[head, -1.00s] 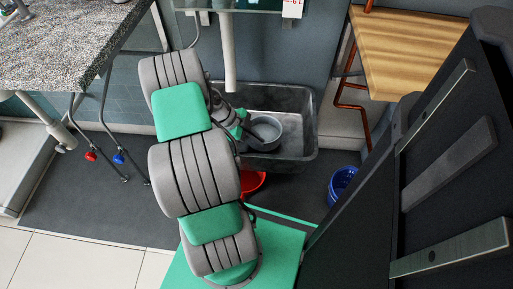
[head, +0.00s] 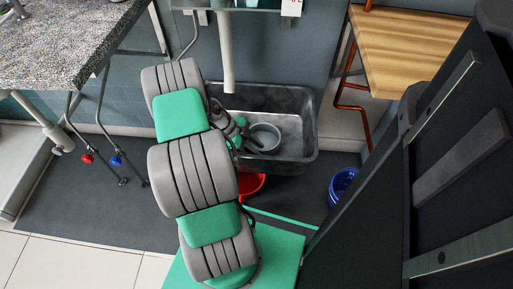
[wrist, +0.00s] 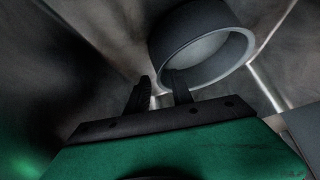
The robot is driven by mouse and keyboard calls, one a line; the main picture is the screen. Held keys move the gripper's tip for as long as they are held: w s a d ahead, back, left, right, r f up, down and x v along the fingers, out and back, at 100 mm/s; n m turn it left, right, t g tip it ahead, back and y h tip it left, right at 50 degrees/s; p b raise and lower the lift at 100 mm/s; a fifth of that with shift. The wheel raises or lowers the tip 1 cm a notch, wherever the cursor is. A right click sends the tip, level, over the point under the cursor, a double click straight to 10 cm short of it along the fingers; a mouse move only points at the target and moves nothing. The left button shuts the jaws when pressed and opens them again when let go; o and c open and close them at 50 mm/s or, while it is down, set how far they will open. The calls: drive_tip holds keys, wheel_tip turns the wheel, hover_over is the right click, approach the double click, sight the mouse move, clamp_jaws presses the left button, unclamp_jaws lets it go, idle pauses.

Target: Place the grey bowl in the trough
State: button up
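The grey bowl (head: 265,137) is inside the dark grey trough (head: 300,148), with its opening facing up in the head view. It seems to rest on the trough floor, though its underside is hidden. My gripper (head: 250,143) reaches into the trough at the bowl's left edge. In the wrist view the bowl (wrist: 205,40) is just beyond my gripper (wrist: 157,92). The two dark fingers stand apart with a visible gap between them. The right finger overlaps the bowl's rim, and the left finger is clear of it. I cannot tell whether the right finger touches the bowl.
A red bucket (head: 250,186) is in front of the trough, partly hidden by my arm. A blue bucket (head: 342,183) stands to the right. A white pipe (head: 227,55) hangs above the trough. A speckled counter (head: 60,45) is at left, a wooden table (head: 415,45) at right.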

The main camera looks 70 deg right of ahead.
drive_tip(key=p+v, duration=0.4)
drive_tip(key=v, duration=0.8)
drive_tip(key=shift+a+r, duration=0.1)
